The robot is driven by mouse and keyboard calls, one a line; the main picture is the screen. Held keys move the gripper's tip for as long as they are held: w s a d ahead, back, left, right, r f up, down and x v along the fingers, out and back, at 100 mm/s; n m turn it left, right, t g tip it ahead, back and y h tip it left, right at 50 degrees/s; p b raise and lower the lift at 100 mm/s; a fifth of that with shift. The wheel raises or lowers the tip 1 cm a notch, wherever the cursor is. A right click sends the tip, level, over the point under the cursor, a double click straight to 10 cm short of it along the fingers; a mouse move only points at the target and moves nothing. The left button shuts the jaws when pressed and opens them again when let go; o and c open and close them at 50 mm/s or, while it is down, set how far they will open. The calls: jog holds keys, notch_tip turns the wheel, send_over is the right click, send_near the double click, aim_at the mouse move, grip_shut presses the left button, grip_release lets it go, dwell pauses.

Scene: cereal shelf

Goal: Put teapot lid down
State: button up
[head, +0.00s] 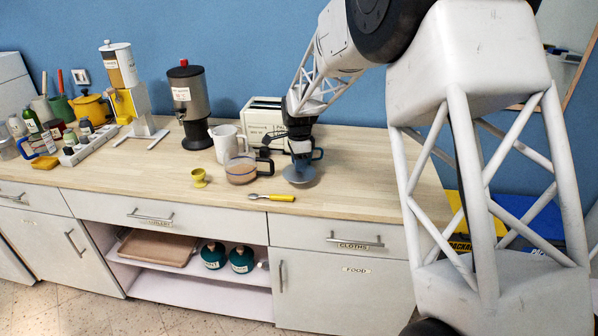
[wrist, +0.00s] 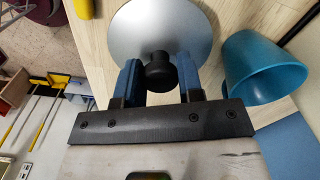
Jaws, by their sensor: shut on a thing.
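My gripper (wrist: 159,78) is shut on the black knob (wrist: 160,72) of a round silver-grey lid (wrist: 150,28). In the head view the lid (head: 299,176) is over the front part of the wooden counter, right of a glass pot (head: 240,171) with a dark handle and brown contents. The pot's top looks open. I cannot tell whether the lid touches the counter. My gripper in the head view (head: 299,162) points down and partly hides the lid. A blue cup (wrist: 262,68) stands just right of the lid; in the head view it (head: 317,154) is partly hidden behind my gripper.
A spoon with a yellow handle (head: 278,197) lies left of the lid near the counter's front edge. A yellow egg cup (head: 199,178), a white pitcher (head: 224,145) and a cream toaster (head: 258,116) stand nearby. The counter (head: 365,185) is bare to the right.

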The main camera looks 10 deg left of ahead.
jog(key=shift+f, duration=1.8)
jog(key=shift+f, duration=0.1)
jog(key=o, duration=0.9)
notch_tip(320, 180, up, 12)
jog(key=shift+r, duration=0.15)
